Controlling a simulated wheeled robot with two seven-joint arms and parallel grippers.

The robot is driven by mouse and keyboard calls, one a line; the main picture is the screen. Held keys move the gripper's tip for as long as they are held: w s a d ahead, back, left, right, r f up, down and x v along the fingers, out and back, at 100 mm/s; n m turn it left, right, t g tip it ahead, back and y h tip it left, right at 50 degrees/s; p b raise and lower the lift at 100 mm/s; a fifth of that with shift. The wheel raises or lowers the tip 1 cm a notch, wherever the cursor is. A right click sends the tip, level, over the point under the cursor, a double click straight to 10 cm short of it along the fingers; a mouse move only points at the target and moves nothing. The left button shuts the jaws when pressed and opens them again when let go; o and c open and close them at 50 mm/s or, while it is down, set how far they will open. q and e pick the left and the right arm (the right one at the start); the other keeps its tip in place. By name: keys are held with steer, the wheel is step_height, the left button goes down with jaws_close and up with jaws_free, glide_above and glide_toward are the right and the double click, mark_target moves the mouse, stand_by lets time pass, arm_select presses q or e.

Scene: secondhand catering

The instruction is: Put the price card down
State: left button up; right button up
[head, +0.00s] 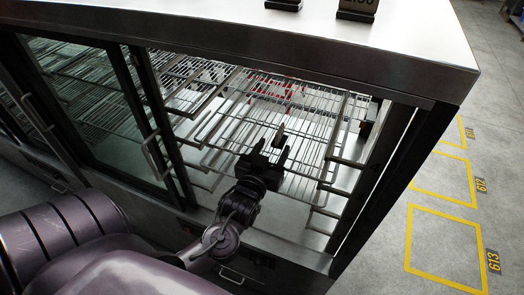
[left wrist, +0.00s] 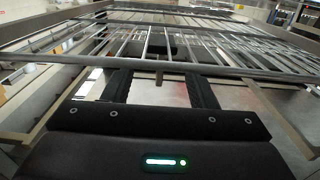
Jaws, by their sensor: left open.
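My left gripper (head: 272,150) reaches into the open bay of a glass-fronted metal cabinet, at the wire shelf (head: 325,118). Its two dark fingers are apart, and they also show in the left wrist view (left wrist: 160,88). A small dark upright piece (head: 279,138) stands between and just beyond the fingertips. It may be the price card seen nearly edge-on, but its face is hidden. In the left wrist view a dark block (left wrist: 168,46) shows past the fingers, behind the shelf wires. I cannot tell whether it touches the shelf. My right gripper is not in view.
Dark card stands (head: 357,9) sit on the cabinet's steel top (head: 400,40), one with pale digits. A sliding glass door (head: 95,100) covers the left side. The cabinet's right post (head: 375,175) bounds the bay. Yellow floor markings (head: 445,245) lie on open floor at right.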

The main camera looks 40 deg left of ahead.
arm_select(q)
steer(key=b+v, duration=0.1)
steer(key=v, duration=0.6)
steer(key=shift+s+r, duration=0.25)
steer(key=shift+s, duration=0.15)
steer(key=shift+d, duration=0.1)
steer(key=d+f+m+g+h, duration=0.2)
steer(key=d+f+g+h, duration=0.2)
steer(key=d+f+g, duration=0.25)
steer(key=s+d+f+m+g, duration=0.2)
steer(key=s+f+m+g, duration=0.15)
steer(key=s+g, duration=0.5)
steer(key=s+f+x, duration=0.1)
steer(key=s+x, duration=0.1)
steer(key=x, duration=1)
steer(key=s+x, duration=0.3)
steer(key=x, duration=0.9)
steer(key=s+a+f, duration=0.2)
steer(key=s+f, duration=0.9)
steer(key=s+a+f+g, duration=0.1)
steer(key=s+a+f, duration=0.1)
steer(key=s+f, duration=0.9)
steer(key=shift+f, duration=0.65)
